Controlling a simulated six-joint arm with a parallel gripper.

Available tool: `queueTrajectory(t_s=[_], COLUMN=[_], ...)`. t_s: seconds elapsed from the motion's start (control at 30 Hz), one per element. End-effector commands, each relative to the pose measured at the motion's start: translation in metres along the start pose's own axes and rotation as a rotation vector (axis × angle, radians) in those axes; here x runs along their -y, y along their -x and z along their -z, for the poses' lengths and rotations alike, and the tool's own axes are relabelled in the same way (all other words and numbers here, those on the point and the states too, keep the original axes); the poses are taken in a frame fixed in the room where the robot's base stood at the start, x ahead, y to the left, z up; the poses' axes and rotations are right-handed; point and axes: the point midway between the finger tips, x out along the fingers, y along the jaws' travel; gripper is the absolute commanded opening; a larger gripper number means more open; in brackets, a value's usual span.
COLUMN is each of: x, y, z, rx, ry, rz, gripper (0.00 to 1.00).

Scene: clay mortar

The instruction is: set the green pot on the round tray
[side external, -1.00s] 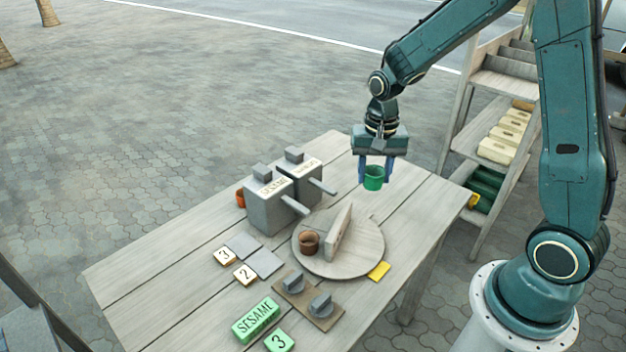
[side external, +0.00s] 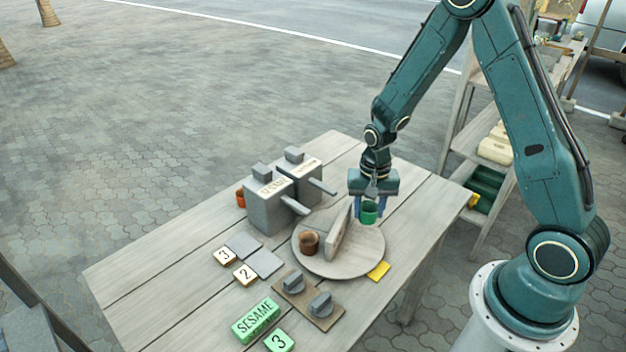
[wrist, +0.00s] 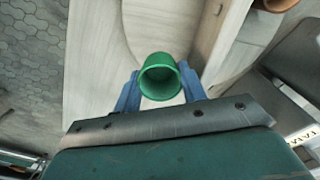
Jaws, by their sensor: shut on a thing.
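The green pot (side external: 369,212) is between the blue fingers of my gripper (side external: 370,208), which is shut on it. In the side view it appears over the back right part of the round tray (side external: 362,258), right of the upright divider board. I cannot tell whether its base touches the tray. In the wrist view the pot (wrist: 160,77) sits upright-looking between the fingertips (wrist: 160,92), its open top toward the camera. A brown pot (side external: 308,243) stands on the tray's left part, across the divider.
The divider board (side external: 340,234) stands close to the left of the held pot. Two grey dispenser boxes (side external: 268,203) with levers stand behind and left of the tray. A yellow card (side external: 378,271), a switch board (side external: 308,300) and a green SESAME block (side external: 256,320) lie nearer the front.

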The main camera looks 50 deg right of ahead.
Motion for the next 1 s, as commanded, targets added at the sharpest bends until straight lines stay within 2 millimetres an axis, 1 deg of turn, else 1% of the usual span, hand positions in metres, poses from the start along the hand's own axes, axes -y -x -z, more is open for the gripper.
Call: queueTrajectory(t_s=[0.17,0.43,0.93,0.97,1.0], x=[-0.001,-0.001,0.000,0.000,0.000], y=[-0.011,-0.035,-0.040,-0.041,-0.040], z=[-0.001,-0.001,0.000,0.000,0.000], rx=[0.003,0.002,0.001,0.001,0.001], ry=[0.000,0.000,0.000,0.000,0.000], rz=[-0.003,-0.002,-0.001,-0.001,-0.001], gripper=[0.20,0.20,0.20,0.43,0.50])
